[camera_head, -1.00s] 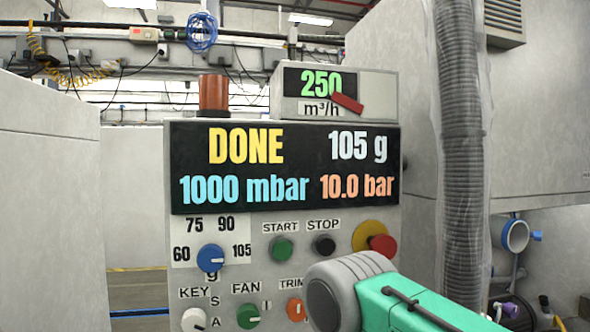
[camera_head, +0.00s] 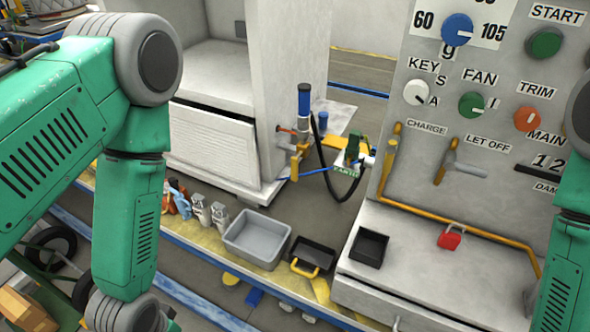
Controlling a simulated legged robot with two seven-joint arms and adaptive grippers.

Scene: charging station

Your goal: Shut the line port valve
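No label naming the line port is readable. A brass fitting (camera_head: 300,155) with an upright blue handle (camera_head: 305,103) and a small orange lever (camera_head: 288,130) stands beside the pale cabinet in the middle. A black hose runs from it to a green clamp-like part (camera_head: 352,147). On the grey panel at the right are a yellow lever valve (camera_head: 388,160) under CHARGE and a brown-handled valve (camera_head: 447,160) under LET OFF. I cannot tell which is the line port valve. My green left arm hangs at the left and my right arm at the right edge; both grippers are out of frame.
A grey bin (camera_head: 257,238), a black tray with a yellow handle (camera_head: 312,257) and several small bottles stand along the bench. A black box (camera_head: 369,247) and a red padlock-like item (camera_head: 450,237) lie on the panel's ledge (camera_head: 400,275). A yellow pipe crosses the panel front.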

